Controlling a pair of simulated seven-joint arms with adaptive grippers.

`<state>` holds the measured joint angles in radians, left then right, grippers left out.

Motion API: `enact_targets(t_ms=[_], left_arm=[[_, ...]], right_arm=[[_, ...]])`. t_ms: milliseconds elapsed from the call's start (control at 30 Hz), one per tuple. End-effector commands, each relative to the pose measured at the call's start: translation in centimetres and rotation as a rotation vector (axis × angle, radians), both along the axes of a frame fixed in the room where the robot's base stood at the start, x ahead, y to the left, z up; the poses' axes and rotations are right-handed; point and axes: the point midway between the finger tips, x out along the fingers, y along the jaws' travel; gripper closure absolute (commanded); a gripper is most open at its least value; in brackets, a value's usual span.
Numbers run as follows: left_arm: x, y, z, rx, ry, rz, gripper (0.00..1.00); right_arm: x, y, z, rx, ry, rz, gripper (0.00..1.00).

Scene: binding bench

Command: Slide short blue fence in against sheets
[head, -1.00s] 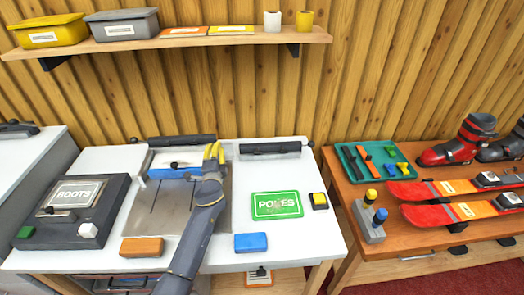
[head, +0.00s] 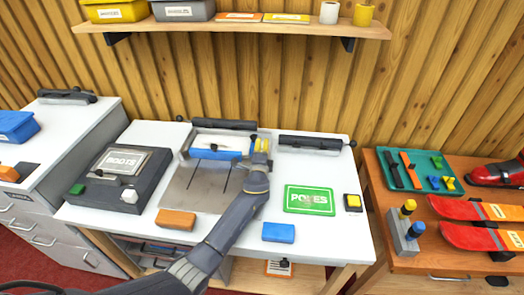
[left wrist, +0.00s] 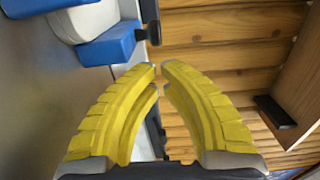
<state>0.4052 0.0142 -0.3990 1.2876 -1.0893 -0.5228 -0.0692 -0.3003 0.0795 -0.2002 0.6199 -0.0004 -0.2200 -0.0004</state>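The short blue fence (head: 215,154) lies across the grey metal plate (head: 190,190) of the binding bench, in front of the white sheets (head: 218,139). A small dark knob sits on it. In the left wrist view the fence (left wrist: 108,46) is at upper left, beside the white sheets (left wrist: 85,20). I cannot tell whether fence and sheets touch. My left gripper (head: 261,145) is at the fence's right end, its yellow fingertips (left wrist: 159,68) nearly together with nothing between them. It looks apart from the fence. My right gripper is in neither view.
The BOOTS press (head: 112,188) stands left of the plate. An orange block (head: 176,219) and a blue block (head: 279,232) lie along the front edge. A green POLES card (head: 310,200) and a yellow button (head: 353,202) are at right. A wall shelf (head: 240,24) hangs above.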

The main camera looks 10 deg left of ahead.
Motion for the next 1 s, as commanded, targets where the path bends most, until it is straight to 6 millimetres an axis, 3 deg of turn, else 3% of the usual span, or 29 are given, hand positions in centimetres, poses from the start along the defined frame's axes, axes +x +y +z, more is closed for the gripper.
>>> enact_targets(t_ms=[300, 733, 1000], left_arm=[[2.0, 0.1, 0.0, 0.001, 0.000, 0.000, 1.00], [2.1, 0.2, 0.0, -0.001, 0.000, 0.000, 1.00], [2.3, 1.9, 0.1, 0.000, -0.001, 0.001, 1.00]], right_arm=[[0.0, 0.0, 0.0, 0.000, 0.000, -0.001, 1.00], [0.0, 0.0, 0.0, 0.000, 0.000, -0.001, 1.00], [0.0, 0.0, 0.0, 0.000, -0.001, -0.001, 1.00]])
